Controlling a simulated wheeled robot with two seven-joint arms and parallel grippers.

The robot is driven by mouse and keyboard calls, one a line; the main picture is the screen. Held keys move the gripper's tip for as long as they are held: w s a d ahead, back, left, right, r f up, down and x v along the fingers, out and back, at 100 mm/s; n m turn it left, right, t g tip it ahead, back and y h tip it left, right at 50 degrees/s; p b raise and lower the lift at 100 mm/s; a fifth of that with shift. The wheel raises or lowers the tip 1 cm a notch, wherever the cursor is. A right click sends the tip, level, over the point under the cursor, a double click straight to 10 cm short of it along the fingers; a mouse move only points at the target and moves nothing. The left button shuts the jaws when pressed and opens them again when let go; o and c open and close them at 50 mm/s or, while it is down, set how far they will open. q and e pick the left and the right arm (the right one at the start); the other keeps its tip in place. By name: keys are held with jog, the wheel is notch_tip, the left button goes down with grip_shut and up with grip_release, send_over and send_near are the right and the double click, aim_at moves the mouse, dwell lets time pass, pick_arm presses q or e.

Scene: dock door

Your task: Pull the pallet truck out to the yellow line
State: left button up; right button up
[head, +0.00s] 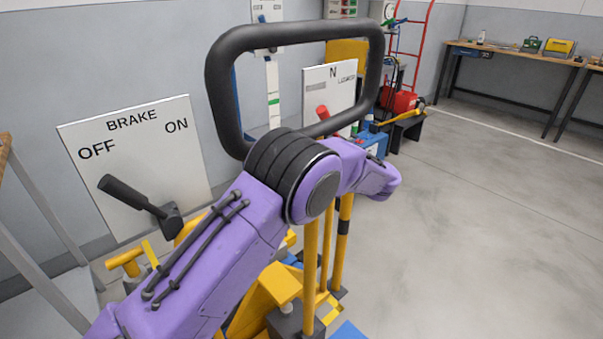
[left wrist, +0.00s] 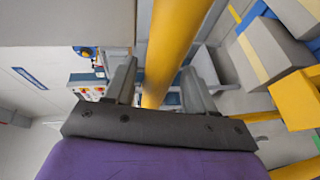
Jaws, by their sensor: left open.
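The pallet truck's black loop handle (head: 222,95) stands upright in the middle of the head view. Yellow posts and frame parts (head: 341,250) show below it, partly hidden by my purple left arm. A brake board (head: 140,150) marked OFF and ON stands at left. Its black lever (head: 130,192) leans toward the OFF side. In the left wrist view my left gripper (left wrist: 160,88) is open, with a yellow post (left wrist: 178,45) passing between its fingers with gaps on both sides. I cannot tell how deep the post sits. I see no yellow line clearly.
A second board (head: 330,90) with a red-knobbed lever (head: 322,112) stands behind the handle. A red hand truck (head: 418,45) and red tank (head: 398,101) stand at the back. Workbenches (head: 515,52) line the right wall. The grey floor (head: 480,240) at right is clear.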

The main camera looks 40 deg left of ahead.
pick_arm(q)
jog(key=v, duration=1)
jog(key=shift+d+p, duration=0.2)
jog(key=shift+p, duration=0.15)
jog(key=shift+w, duration=0.1)
